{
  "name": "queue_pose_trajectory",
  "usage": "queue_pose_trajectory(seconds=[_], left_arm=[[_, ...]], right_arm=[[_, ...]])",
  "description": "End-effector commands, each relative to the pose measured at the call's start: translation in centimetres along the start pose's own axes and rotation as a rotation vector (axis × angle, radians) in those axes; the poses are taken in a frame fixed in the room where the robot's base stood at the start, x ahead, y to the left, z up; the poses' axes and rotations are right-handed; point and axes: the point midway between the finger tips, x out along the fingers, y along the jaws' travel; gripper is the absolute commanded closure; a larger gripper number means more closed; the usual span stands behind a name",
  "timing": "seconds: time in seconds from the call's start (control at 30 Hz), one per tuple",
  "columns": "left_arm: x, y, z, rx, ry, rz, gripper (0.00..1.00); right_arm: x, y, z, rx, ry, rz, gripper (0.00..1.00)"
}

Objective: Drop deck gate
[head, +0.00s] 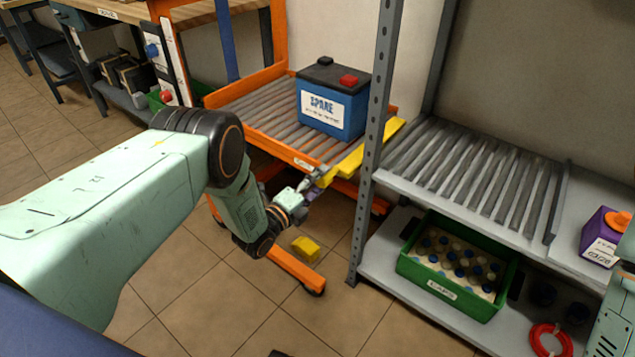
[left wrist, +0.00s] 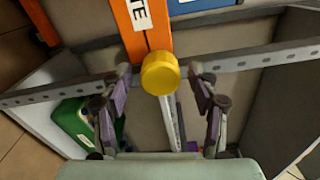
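The orange cart deck (head: 242,97) has grey rollers, and a blue battery marked SPARE (head: 322,112) stands on it. Yellow parts (head: 351,163) lie along the deck's edge facing the rack; which of them is the gate, I cannot tell. In the left wrist view, a round yellow knob (left wrist: 161,73) shows in front of an orange bar (left wrist: 146,32) with a label ending in TE. My left gripper (head: 312,184) is close to the yellow parts. Its fingers (left wrist: 158,110) are apart, with the knob centred just beyond them; no contact shows. My right gripper is out of view.
A grey rack's post (head: 376,110) stands beside the deck edge. A yellow piece (head: 306,247) shows low by the cart's base.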

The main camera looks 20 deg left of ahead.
Motion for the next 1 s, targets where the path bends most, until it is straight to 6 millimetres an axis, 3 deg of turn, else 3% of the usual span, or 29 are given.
queue_pose_trajectory(seconds=[0.27, 0.43, 0.8, 1.0], left_arm=[[0.0, 0.0, 0.0, -0.001, -0.001, -0.001, 0.36], [-1.1, 0.1, 0.1, -0.002, -0.002, 0.002, 0.36], [-8.1, 0.1, 0.1, -0.003, -0.003, 0.004, 0.36], [-11.0, 0.1, 0.1, -0.002, -0.001, 0.002, 0.36]], right_arm=[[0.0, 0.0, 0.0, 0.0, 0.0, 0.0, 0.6], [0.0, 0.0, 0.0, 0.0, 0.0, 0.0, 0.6], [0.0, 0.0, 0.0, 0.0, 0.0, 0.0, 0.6], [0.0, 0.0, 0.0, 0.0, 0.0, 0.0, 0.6]])
